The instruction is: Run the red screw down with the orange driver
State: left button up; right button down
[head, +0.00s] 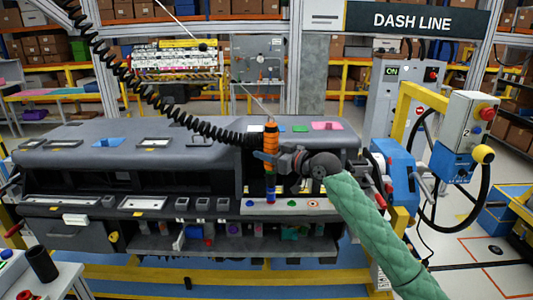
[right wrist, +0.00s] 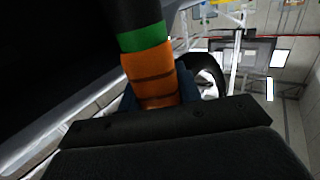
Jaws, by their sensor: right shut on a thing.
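The orange driver (head: 270,138) stands upright in the head view, over the front of the dashboard module (head: 75,157). My right gripper (head: 270,157), at the end of the green-sleeved arm, is shut on it. The driver's lower end reaches down to a light strip (head: 280,208) on the module's front; I cannot tell whether it touches. In the right wrist view the driver's orange body (right wrist: 150,78) shows close up between the fingers, with a green band above it. The red screw cannot be told apart with certainty; small coloured spots show on the strip. My left gripper is out of view.
A black coiled cord (head: 150,93) runs from the upper left to near the driver. Blue, green and pink pieces lie on the module's top. A blue and yellow machine (head: 400,165) stands close on the right. A black cup (head: 42,263) stands at lower left.

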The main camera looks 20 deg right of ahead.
aim_at(267, 140)
jog(key=shift+f+b, duration=0.65)
jog(key=shift+f, duration=0.35)
dwell(3.7)
jog(key=shift+r, duration=0.2)
jog(key=shift+r+p, duration=1.8)
jog(key=shift+r, duration=1.15)
